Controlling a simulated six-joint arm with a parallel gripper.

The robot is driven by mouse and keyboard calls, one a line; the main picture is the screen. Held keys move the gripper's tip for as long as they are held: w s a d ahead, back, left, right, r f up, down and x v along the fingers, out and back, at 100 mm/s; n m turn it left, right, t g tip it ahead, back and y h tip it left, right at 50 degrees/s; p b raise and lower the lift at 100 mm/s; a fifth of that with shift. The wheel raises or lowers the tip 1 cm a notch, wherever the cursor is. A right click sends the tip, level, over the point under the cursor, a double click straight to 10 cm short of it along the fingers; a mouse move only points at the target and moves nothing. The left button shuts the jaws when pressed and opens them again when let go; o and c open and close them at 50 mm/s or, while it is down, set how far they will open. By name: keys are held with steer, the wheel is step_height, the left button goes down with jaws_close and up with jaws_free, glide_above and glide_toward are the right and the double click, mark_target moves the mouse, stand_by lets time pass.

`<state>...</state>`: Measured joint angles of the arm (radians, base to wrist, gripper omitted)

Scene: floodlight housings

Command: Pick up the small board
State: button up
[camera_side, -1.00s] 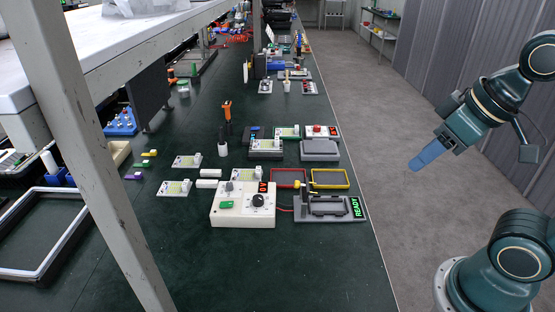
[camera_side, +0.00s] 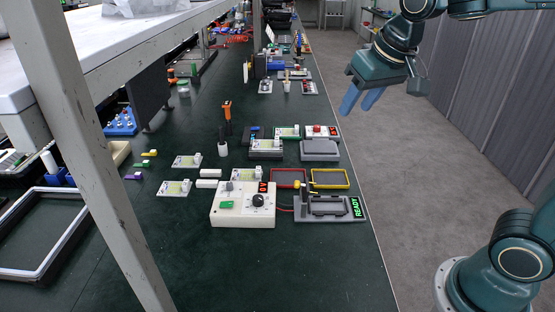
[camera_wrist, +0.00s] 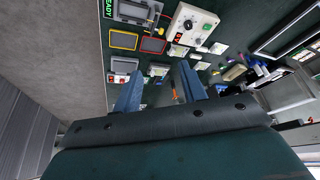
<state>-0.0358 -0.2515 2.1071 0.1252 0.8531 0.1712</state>
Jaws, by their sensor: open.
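Several small white boards with yellow-green faces lie on the dark green bench in the side view: one at left (camera_side: 187,161), one nearer (camera_side: 174,188) and one behind the white control box (camera_side: 247,175). Another pale board (camera_side: 265,144) sits on a grey block farther back. I cannot tell which one the task means. My gripper (camera_side: 360,102) is open and empty, high above the floor to the right of the bench and apart from every board. In the wrist view its blue fingers (camera_wrist: 158,76) are spread, with the bench beyond them.
The white control box (camera_side: 228,215) stands beside a grey fixture (camera_side: 302,212) marked READY. Red (camera_side: 273,185) and yellow (camera_side: 314,186) frames lie behind them. An orange-handled tool (camera_side: 227,112) stands upright. A grey post (camera_side: 88,150) crosses the left.

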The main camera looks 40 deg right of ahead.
steer(key=w+f+m+h, duration=0.1)
steer(key=w+f, duration=0.3)
steer(key=w, duration=0.4)
steer(key=w+f+m+g, duration=0.15)
steer(key=w+f, duration=0.25)
steer(key=w, duration=0.4)
steer(key=w+f+m+h, duration=0.15)
steer(key=w+f, duration=0.25)
steer(key=w, duration=0.5)
steer(key=w+f+m, duration=0.2)
steer(key=w+f, duration=0.4)
steer(key=f, duration=0.6)
steer(key=shift+w+a, duration=0.15)
steer(key=shift+w, duration=0.05)
glide_above(258, 172)
steer(key=s+a, duration=0.1)
steer(key=a, duration=0.1)
steer(key=shift+s+d+f, duration=0.1)
steer(key=shift+f, duration=1.85)
steer(key=shift+s+d+f, duration=0.1)
steer(key=shift+f, duration=1.85)
steer(key=shift+f, duration=0.1)
steer(key=shift+x, duration=2.5)
steer(key=shift+s, duration=0.1)
steer(key=shift+c, duration=0.4)
